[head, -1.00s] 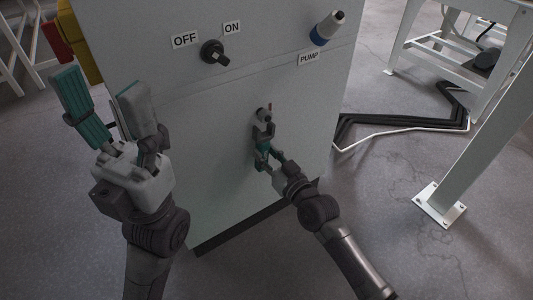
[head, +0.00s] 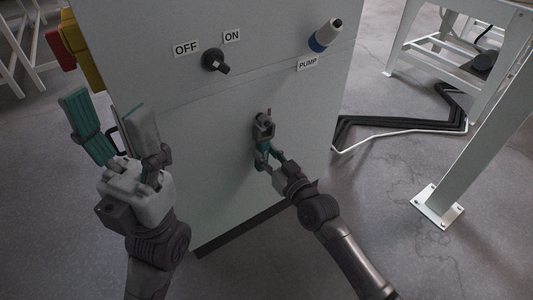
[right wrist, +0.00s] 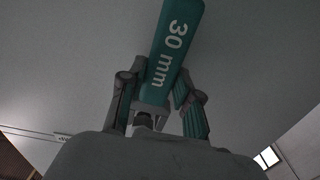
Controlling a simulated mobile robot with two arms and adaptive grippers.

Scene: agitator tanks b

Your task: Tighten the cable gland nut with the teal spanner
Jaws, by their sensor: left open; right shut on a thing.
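The teal spanner (head: 263,148) is held by my right gripper (head: 270,160) against the front of the grey cabinet. In the right wrist view its handle (right wrist: 175,42), marked 30 mm, runs up between the fingers of my right gripper (right wrist: 160,95). In the head view the spanner's grey jaw points up and overlaps the cable gland (head: 267,117), which has a small red mark at its top. The gland nut is mostly hidden, and I cannot tell whether the jaw is around it. My left gripper (head: 107,112) is open and empty, left of the cabinet front.
Black and white cables (head: 400,122) lie on the floor right.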

